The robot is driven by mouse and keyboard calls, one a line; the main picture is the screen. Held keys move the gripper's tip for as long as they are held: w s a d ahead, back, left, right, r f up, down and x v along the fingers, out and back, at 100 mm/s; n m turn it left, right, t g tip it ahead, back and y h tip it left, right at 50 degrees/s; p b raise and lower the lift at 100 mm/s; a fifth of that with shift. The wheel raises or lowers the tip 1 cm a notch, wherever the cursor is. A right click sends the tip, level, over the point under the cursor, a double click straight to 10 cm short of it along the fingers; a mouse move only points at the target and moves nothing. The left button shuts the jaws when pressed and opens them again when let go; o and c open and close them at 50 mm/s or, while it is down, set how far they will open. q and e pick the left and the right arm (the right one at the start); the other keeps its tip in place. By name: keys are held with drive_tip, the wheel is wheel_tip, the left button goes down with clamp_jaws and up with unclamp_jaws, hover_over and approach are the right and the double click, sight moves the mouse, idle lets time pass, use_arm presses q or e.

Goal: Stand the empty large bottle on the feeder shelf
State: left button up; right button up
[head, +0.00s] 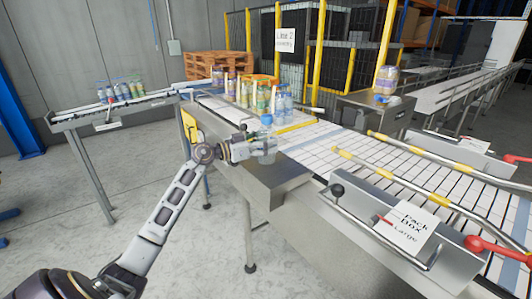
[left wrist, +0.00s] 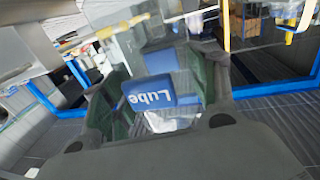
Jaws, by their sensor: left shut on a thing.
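My left gripper (head: 250,148) is shut on a clear large bottle (head: 267,152) with a blue cap. The bottle looks upright in the head view, in front of the near edge of the conveyor. In the left wrist view the bottle's blue label (left wrist: 150,92), reading "Lube", shows between the two fingers of my left gripper (left wrist: 160,100). A narrow shelf on legs (head: 85,115), which may be the feeder shelf, stands at the left with several small bottles (head: 120,90) on it. My right gripper is not in view.
A white slatted conveyor (head: 400,165) runs to the right, with yellow-tipped rails and a "Pack Box Large" sign (head: 408,230). Several bottles (head: 255,95) stand at its far end. Pallets (head: 218,64) and a yellow-posted fence are behind.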

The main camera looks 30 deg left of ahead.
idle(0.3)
use_arm(q)
drive_tip(key=shift+f, duration=1.9)
drive_tip(key=o, duration=1)
drive_tip(key=shift+f, duration=0.1)
